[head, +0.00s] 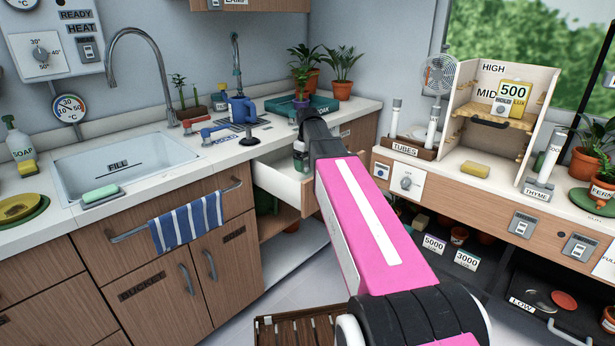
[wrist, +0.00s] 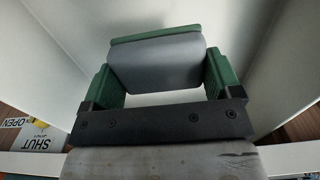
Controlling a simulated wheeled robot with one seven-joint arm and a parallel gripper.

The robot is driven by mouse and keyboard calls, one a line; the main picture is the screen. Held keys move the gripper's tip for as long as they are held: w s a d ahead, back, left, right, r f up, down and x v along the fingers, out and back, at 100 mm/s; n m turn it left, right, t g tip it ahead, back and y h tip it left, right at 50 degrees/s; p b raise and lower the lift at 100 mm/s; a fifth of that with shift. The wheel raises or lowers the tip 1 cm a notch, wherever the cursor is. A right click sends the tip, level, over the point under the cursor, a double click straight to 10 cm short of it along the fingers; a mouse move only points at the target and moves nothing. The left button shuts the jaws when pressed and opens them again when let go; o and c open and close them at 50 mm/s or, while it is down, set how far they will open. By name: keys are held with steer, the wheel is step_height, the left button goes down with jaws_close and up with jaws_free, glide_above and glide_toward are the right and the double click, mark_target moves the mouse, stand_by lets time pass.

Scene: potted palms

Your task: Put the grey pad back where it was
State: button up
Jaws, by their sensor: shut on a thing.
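The grey pad (wrist: 155,66) shows in the wrist view between the two green fingers of my gripper (wrist: 160,82). It is a smooth grey block with a green strip along its far edge. The fingers press on its left and right sides, and my gripper is shut on it. Pale walls rise on both sides, and the gripper appears to be inside the open white drawer (head: 275,181) under the counter. In the head view my arm reaches to this drawer and hides part of it. I cannot tell whether the pad touches the drawer's floor.
The sink (head: 125,165) is at the left, with a blue striped towel (head: 187,222) on a rail below. A green tray (head: 300,105) and potted palms (head: 342,68) stand on the counter behind the drawer. A sign reading SHUT (wrist: 38,140) shows beside the drawer.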

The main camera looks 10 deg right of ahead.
mark_target(307, 162)
steer(key=shift+f, duration=2.6)
steer(key=shift+f, duration=0.1)
steer(key=o, duration=0.7)
steer(key=shift+c, duration=0.2)
step_height(307, 162, up, 12)
steer(key=shift+r, duration=0.1)
